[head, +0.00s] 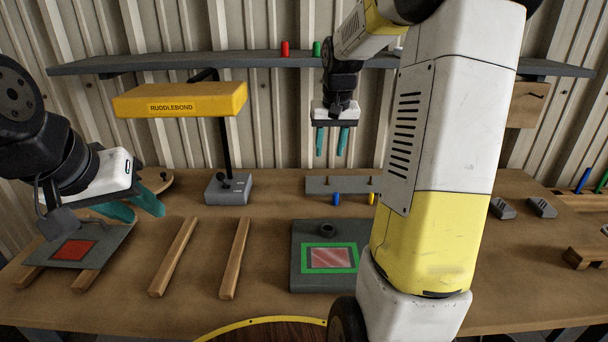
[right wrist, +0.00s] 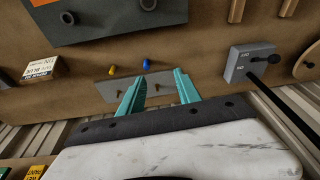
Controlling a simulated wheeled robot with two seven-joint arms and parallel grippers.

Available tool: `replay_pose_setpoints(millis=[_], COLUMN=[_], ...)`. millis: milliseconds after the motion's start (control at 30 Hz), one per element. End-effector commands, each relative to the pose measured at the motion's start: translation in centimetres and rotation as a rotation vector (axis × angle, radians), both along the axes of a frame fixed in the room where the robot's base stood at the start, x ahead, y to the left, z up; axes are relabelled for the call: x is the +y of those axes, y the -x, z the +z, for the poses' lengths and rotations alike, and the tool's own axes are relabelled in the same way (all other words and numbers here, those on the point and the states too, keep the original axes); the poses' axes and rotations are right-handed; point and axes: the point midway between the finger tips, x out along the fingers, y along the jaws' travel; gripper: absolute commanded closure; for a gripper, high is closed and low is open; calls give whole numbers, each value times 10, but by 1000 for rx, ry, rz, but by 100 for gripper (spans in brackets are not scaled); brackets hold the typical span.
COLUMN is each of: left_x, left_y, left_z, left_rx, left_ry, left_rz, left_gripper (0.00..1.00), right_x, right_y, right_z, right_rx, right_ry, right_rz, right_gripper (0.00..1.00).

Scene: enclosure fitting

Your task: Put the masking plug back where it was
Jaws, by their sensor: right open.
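Small masking plugs show in several colours. A red plug (head: 285,48) and a green plug (head: 317,48) stand on the back shelf. A blue plug (head: 336,199) and a yellow plug (head: 371,198) stand just in front of a grey strip with pegs (head: 350,186). They also show in the right wrist view, blue (right wrist: 147,64) and yellow (right wrist: 112,70). The dark enclosure (head: 306,280) has a raised round port (head: 327,230) and a green-framed window. My right gripper (head: 332,142) is open and empty above the strip. My left gripper (head: 146,212) is open, near a grey panel with a red square (head: 110,239).
Two wooden rails (head: 173,257) lie left of the enclosure. A grey stand base (head: 228,189) with a post carries a yellow box (head: 180,101). My right arm covers part of the enclosure and table. A small printed box (right wrist: 40,68) shows in the right wrist view.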

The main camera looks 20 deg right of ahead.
Motion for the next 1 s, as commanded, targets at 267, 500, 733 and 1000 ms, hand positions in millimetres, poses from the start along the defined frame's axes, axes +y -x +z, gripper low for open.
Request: replay_pose_setpoints(millis=[267, 500, 733, 1000], left_x=[0, 0, 0, 0], left_y=[0, 0, 0, 0], left_z=[0, 0, 0, 0], left_rx=[0, 0, 0, 0], left_ry=[0, 0, 0, 0], left_rz=[0, 0, 0, 0], left_gripper=[64, 64, 64, 64], right_x=[57, 93, 111, 114], right_y=[101, 188, 236, 245], right_z=[57, 66, 56, 53], right_rx=[-131, -236, -299, -310], right_ry=[-30, -76, -112, -120], right_rz=[99, 178, 226, 238], right_gripper=[60, 60, 60, 60])
